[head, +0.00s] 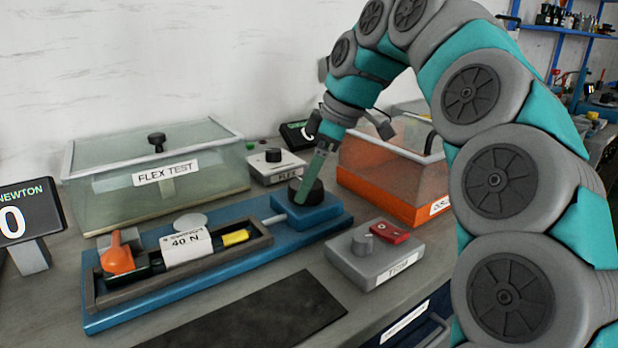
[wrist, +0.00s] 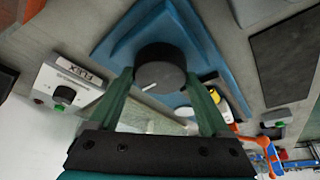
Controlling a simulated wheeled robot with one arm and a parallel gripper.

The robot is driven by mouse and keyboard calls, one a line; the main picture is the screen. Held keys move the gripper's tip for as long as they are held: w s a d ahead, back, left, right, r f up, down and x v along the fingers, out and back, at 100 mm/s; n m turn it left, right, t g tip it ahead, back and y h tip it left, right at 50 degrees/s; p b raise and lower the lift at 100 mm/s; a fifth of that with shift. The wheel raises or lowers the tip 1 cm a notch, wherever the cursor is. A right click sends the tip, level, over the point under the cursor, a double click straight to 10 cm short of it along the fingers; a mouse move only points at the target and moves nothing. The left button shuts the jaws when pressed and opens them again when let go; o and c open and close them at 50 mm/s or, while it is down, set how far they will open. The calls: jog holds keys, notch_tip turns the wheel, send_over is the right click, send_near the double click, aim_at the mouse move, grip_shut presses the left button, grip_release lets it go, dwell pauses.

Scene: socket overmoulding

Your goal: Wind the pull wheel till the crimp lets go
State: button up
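The pull wheel (head: 306,190) is a round black knob on the blue block at the right end of the blue pull rig (head: 240,262). In the wrist view the wheel (wrist: 160,70) lies between my fingertips, a light mark on its face. My gripper (head: 309,186) reaches down from above; its green fingers (wrist: 160,78) press on both sides of the wheel. A rod joins the block to the rig's tray, which holds an orange clamp (head: 117,254), a dark part, a "40 N" label (head: 186,246) and a yellow piece (head: 236,237). The crimp itself is hard to make out.
The Newton display (head: 22,215) reads 0. A glass "FLEX TEST" box (head: 110,185) stands behind the rig, with a flex knob box (head: 274,165) near it. An orange-based box (head: 390,190) stands right; a grey switch box (head: 372,256) and dark mat (head: 255,315) lie in front.

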jog(key=c, duration=0.7)
jog(key=shift+c, duration=0.3)
jog(key=shift+m, duration=0.3)
